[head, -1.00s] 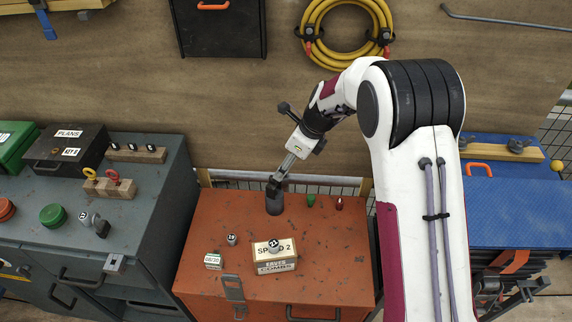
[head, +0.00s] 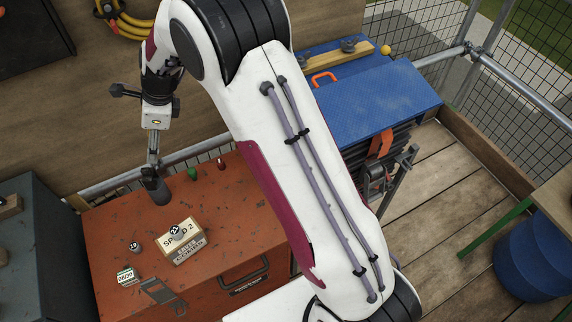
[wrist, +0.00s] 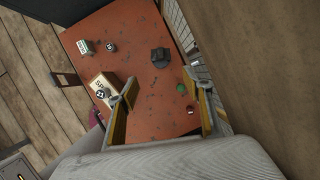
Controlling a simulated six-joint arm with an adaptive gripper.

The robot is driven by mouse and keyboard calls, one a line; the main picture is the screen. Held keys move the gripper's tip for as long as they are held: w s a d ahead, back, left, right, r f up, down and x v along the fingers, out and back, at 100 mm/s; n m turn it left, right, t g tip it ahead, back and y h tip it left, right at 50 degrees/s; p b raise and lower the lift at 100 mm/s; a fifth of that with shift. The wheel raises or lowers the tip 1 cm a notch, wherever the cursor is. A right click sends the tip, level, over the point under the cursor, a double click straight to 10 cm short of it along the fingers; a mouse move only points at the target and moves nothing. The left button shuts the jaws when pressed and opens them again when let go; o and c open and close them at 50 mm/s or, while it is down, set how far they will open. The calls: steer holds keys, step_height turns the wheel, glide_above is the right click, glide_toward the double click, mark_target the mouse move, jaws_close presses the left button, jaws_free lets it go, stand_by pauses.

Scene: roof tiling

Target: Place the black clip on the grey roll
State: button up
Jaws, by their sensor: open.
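The grey roll (head: 162,196) stands upright on the red chest near its back edge. In the wrist view the roll (wrist: 160,63) is a dark, short shape, with a darker piece at its top that looks like the black clip (wrist: 159,53). I cannot clearly separate clip from roll in the head view. My gripper (head: 151,176) appears just above and in front of the roll there, covering part of it. In the wrist view my gripper (wrist: 168,98) is open and empty, its fingers spread apart, and the roll lies beyond them, untouched.
The red chest top (head: 115,215) also carries a labelled box (head: 183,241) with a small numbered weight on it, another numbered weight (head: 134,246), a small card box (head: 127,276), a green piece (head: 192,173) and a red piece (head: 221,164). A wooden wall stands behind.

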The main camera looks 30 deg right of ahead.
steer(key=s+d+r+n+t+h, duration=0.1)
steer(key=s+d+r+n, duration=0.4)
steer(key=s+r, duration=0.3)
steer(key=s+d+r+n+t, duration=0.1)
steer(key=s+d+r+n, duration=0.45)
steer(key=r, duration=0.35)
steer(key=s+d+r+n+h, duration=0.1)
steer(key=s+d+n, duration=0.4)
steer(key=s, duration=0.6)
steer(key=s+d+r+n+t+h, duration=0.1)
steer(key=s+d+n, duration=0.3)
steer(key=s, duration=0.7)
steer(key=shift+d+r+n+t+h, duration=0.25)
steer(key=shift+d+n+t+h, duration=0.1)
steer(key=shift+n+h, duration=0.25)
